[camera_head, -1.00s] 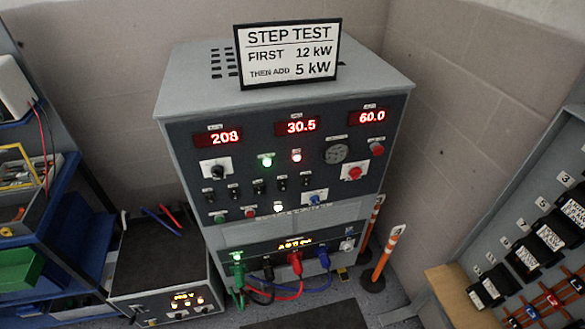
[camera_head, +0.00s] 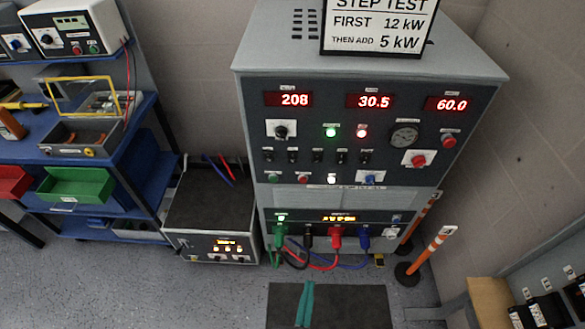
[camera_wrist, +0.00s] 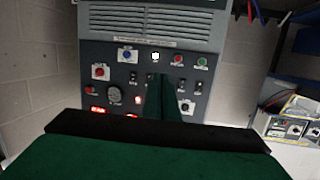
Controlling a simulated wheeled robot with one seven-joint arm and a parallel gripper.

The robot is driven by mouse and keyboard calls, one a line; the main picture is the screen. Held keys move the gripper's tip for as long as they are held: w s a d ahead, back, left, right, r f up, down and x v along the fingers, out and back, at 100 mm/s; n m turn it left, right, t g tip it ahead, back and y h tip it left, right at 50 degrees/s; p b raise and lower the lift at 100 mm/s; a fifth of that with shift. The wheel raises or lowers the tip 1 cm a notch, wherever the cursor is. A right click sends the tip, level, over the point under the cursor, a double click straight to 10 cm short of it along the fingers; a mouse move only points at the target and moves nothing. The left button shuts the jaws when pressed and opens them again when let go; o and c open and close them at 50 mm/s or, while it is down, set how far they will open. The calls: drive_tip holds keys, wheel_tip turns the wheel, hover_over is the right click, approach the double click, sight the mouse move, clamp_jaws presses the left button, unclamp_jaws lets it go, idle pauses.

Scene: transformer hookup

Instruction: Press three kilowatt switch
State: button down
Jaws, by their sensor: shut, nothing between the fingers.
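The grey load-bank cabinet (camera_head: 480,60) carries a dark panel with a row of several small black switches (camera_head: 318,157). Their labels are too small to read, so I cannot tell which is the three kilowatt one. The row also shows upside down in the wrist view (camera_wrist: 182,84). My gripper (camera_head: 306,292) shows as teal-green fingers at the bottom of the head view, low in front of the cabinet and apart from the panel. In the wrist view its shut, empty fingers (camera_wrist: 164,95) cover part of the switch row.
A sign (camera_head: 378,25) stands on top of the cabinet. Red displays read 208, 30.5 and 60.0. A smaller box (camera_head: 215,205) and blue shelves (camera_head: 145,165) are on the left. An orange post (camera_head: 432,250) stands right. A dark mat (camera_head: 350,305) lies in front.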

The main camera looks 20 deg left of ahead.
sight(292, 161)
drive_tip(key=w+a+r+n+y, duration=0.1)
drive_tip(key=w+a+r, duration=0.3)
drive_tip(key=w, duration=0.5)
drive_tip(key=w+a+r+n+y, duration=0.1)
drive_tip(key=w+a+r+y, duration=0.1)
drive_tip(key=w+a+r, duration=0.2)
drive_tip(key=w+a, duration=0.3)
drive_tip(key=w, duration=0.3)
drive_tip(key=shift+w+r, duration=0.15)
drive_tip(key=shift+r, duration=0.2)
drive_tip(key=x, duration=1.4)
drive_tip(key=shift+r, duration=0.1)
drive_tip(key=shift+w+a, duration=0.1)
drive_tip(key=shift+w, duration=0.05)
